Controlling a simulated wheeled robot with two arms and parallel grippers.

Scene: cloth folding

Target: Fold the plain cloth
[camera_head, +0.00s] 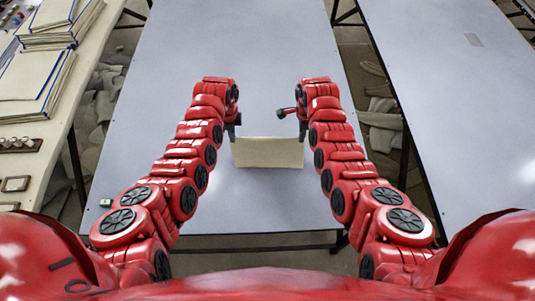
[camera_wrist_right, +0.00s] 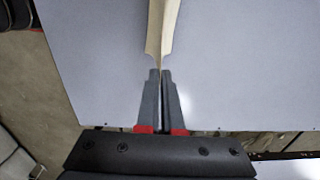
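The plain cloth (camera_head: 268,153) is a small beige piece over the grey table (camera_head: 270,205), between my two grippers, with its upper edge straight from one to the other. In the right wrist view the cloth (camera_wrist_right: 162,28) shows as a narrow strip, seen nearly edge-on, so it seems to hang from the grippers. My right gripper (camera_head: 302,135) is at its upper right corner; in the wrist view its fingers (camera_wrist_right: 161,73) are shut on the cloth's end. My left gripper (camera_head: 232,135) is at the upper left corner and appears shut on it; its fingertips are small here.
A side table at the left holds stacked books (camera_head: 38,75) and small trays (camera_head: 20,145). Another grey table (camera_head: 460,90) stands at the right, across a gap. The table around the cloth is clear, apart from a small object (camera_head: 105,203) at its front left corner.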

